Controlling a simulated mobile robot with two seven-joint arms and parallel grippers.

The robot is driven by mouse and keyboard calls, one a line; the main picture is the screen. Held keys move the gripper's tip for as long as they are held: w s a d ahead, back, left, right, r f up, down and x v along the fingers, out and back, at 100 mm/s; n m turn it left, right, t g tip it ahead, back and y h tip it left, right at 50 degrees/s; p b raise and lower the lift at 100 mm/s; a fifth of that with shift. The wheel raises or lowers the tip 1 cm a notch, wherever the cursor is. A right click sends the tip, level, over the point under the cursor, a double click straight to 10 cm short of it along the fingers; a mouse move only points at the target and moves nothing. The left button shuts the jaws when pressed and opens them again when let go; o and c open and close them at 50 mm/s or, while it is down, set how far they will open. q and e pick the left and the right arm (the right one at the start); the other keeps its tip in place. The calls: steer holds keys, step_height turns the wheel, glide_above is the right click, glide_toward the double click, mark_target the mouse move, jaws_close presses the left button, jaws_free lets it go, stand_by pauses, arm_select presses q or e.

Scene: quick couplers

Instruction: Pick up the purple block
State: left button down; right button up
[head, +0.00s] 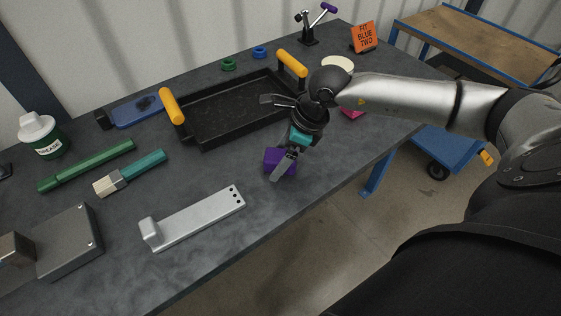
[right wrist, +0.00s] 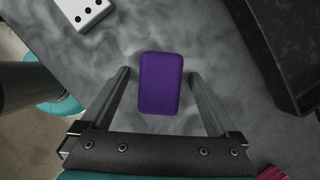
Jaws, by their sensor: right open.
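The purple block (head: 279,160) lies on the dark grey bench top, right of the middle of the bench and close to its front edge. In the right wrist view the purple block (right wrist: 160,83) shows whole, with its long side running up the picture. My right gripper (head: 273,137) is open and empty above the block, and one finger covers part of it in the head view. In the right wrist view the block appears between the two fingers (right wrist: 158,73), with a gap on each side. My left gripper is not in view.
A black tray (head: 205,128) with yellow handles stands behind the block. A silver bracket with holes (head: 200,220) lies to the left in front. A pink item (head: 353,113) lies near my right forearm. The bench around the block is clear.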

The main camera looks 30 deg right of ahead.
mark_target(280, 154)
steer(key=shift+c, duration=0.2)
jaws_close()
stand_by(0.6)
steer(key=shift+r, duration=0.15)
